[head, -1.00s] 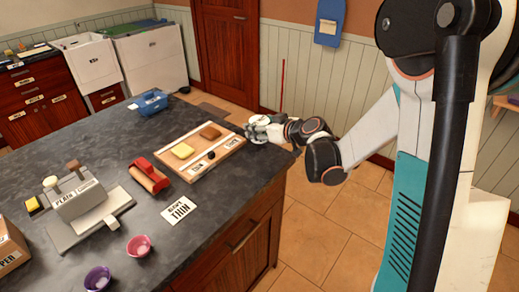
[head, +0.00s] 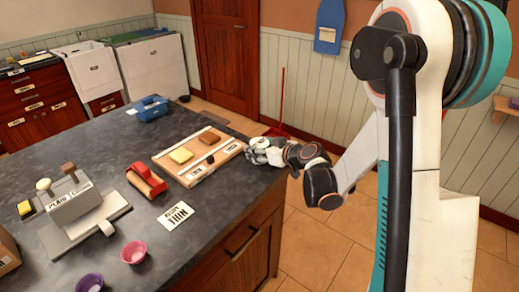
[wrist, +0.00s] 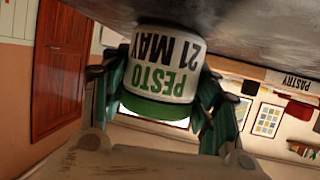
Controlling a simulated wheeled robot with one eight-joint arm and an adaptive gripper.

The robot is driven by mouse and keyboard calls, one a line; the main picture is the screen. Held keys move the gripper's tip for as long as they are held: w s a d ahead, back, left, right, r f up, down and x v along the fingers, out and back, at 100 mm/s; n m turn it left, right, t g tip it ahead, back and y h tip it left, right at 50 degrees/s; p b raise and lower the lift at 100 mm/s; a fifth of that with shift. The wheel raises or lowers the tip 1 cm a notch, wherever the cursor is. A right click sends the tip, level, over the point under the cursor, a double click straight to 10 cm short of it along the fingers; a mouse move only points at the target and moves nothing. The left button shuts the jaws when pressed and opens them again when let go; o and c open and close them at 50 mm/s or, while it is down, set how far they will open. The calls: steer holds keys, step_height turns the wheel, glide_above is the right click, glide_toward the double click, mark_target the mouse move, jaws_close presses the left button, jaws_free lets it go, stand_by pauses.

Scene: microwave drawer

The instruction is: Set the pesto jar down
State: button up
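The pesto jar (wrist: 165,62) fills the middle of the wrist view, which shows the scene upside down. It has a white label reading PESTO 21 MAY and a green lid (wrist: 158,107). Its base end is at or very close to the dark counter (wrist: 245,30); I cannot tell whether it touches. My gripper's fingers (wrist: 160,95) lie against both sides of the jar, shut on it. In the head view my gripper (head: 257,152) is low at the counter's right edge, just beyond the board's right end. The jar cannot be made out clearly there.
Bare counter (head: 240,190) lies in front of the board.

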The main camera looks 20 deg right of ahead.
steer(key=o, duration=0.4)
steer(key=shift+r, duration=0.1)
steer(key=p+v, duration=0.3)
steer(key=v, duration=0.9)
steer(key=shift+r, duration=0.1)
